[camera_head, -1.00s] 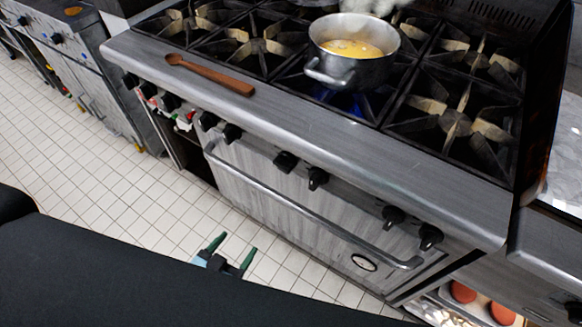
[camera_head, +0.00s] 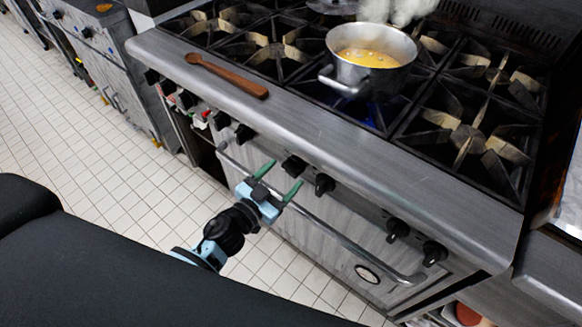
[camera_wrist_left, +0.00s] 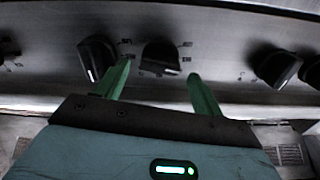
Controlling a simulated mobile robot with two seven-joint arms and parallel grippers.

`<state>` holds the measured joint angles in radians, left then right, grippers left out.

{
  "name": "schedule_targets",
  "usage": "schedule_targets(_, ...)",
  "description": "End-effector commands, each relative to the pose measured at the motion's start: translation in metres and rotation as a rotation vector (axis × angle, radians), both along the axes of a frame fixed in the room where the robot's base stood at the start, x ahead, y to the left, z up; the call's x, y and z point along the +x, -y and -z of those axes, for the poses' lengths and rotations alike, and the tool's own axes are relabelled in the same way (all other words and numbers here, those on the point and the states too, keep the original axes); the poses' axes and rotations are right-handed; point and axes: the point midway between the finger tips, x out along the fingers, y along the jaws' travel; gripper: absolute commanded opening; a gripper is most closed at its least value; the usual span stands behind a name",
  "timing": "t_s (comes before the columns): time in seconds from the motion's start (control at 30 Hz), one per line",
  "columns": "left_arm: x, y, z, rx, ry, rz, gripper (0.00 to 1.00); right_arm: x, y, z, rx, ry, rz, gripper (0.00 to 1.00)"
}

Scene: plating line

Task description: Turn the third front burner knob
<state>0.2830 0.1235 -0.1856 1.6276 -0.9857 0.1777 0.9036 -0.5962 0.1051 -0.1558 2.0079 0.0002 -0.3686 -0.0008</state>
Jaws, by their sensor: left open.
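A row of black burner knobs runs along the stove's front panel. One middle pair, a left knob (camera_head: 294,166) and a right knob (camera_head: 324,184), is nearest my left gripper (camera_head: 283,174). The gripper is open and empty, its green fingers pointing at the panel. In the left wrist view, the gripper (camera_wrist_left: 160,74) has one dark knob (camera_wrist_left: 160,56) ahead, between the fingertip directions. Another knob (camera_wrist_left: 97,58) lies just left of the left finger. Whether the fingertips touch anything is unclear. I cannot tell which knob counts as third. My right gripper is out of view.
An oven handle bar (camera_head: 345,240) runs below the knobs, close to the gripper. A steaming pot (camera_head: 370,78) of yellow food stands over a blue flame. A wooden spoon (camera_head: 228,76) lies on the stove's front ledge. Tiled floor (camera_head: 90,140) is clear at left.

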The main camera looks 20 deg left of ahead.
Motion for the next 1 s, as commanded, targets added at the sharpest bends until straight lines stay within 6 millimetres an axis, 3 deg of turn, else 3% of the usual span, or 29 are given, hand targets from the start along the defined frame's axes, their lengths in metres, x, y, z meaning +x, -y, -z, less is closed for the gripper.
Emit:
schedule_targets(0.1, 0.017, 0.007, 0.000, -0.002, 0.000, 0.000, 0.68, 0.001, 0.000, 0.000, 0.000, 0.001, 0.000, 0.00)
schedule_targets(0.3, 0.033, 0.013, 0.000, -0.001, 0.000, 0.000, 0.68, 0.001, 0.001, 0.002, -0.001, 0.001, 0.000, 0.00)
schedule_targets(0.63, 0.037, 0.014, 0.001, -0.002, -0.002, 0.000, 0.68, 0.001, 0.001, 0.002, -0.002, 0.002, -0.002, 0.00)
schedule_targets(0.97, 0.036, 0.014, 0.001, -0.001, -0.001, 0.000, 0.26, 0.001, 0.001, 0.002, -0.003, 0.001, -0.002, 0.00)
schedule_targets(1.0, 0.036, 0.014, 0.001, -0.001, -0.001, 0.000, 0.26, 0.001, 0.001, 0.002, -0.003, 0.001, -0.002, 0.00)
